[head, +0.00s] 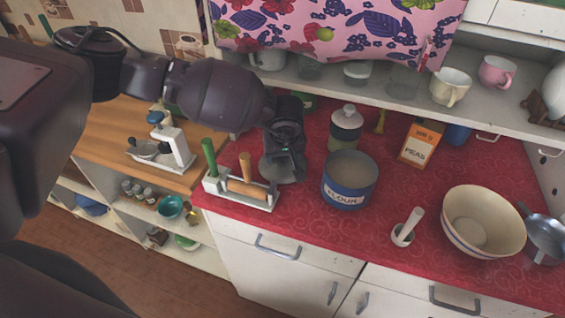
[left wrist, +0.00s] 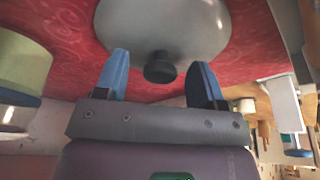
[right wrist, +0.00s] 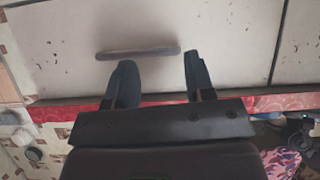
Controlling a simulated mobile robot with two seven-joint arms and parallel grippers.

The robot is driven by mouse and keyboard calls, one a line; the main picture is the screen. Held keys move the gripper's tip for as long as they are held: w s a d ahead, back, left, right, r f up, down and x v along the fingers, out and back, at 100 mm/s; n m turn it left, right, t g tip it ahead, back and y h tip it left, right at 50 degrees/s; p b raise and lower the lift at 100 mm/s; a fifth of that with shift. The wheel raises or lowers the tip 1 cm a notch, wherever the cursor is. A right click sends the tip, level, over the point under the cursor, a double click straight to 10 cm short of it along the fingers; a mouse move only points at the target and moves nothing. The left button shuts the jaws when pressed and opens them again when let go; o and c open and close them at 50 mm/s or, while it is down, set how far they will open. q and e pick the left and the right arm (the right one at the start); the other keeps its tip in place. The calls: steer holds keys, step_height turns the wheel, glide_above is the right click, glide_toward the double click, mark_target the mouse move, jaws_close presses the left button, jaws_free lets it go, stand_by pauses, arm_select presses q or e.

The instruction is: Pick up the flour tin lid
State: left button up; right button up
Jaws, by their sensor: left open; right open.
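The flour tin (head: 347,192) is a blue tin with a white FLOUR label on the red oilcloth, and its top is open. The grey round lid (head: 270,172) lies on the oilcloth to the left of the tin, partly hidden by my left gripper (head: 290,160). In the left wrist view the lid (left wrist: 165,25) shows its dark knob (left wrist: 160,67). The open fingers of my left gripper (left wrist: 162,62) are to either side of the knob; I cannot tell whether they touch it. My right gripper (right wrist: 158,61) is open and empty before pale cabinet fronts, outside the head view.
A utensil rack (head: 240,190) with a green-handled tool and a rolling pin stands just left of the lid. A lidded jar (head: 345,128) is behind the tin.

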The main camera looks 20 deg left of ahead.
arm_select(q)
steer(key=c, duration=1)
arm_select(e)
steer(key=shift+s+f, duration=0.15)
steer(key=shift+s, duration=0.2)
arm_select(q)
steer(key=shift+r, duration=0.1)
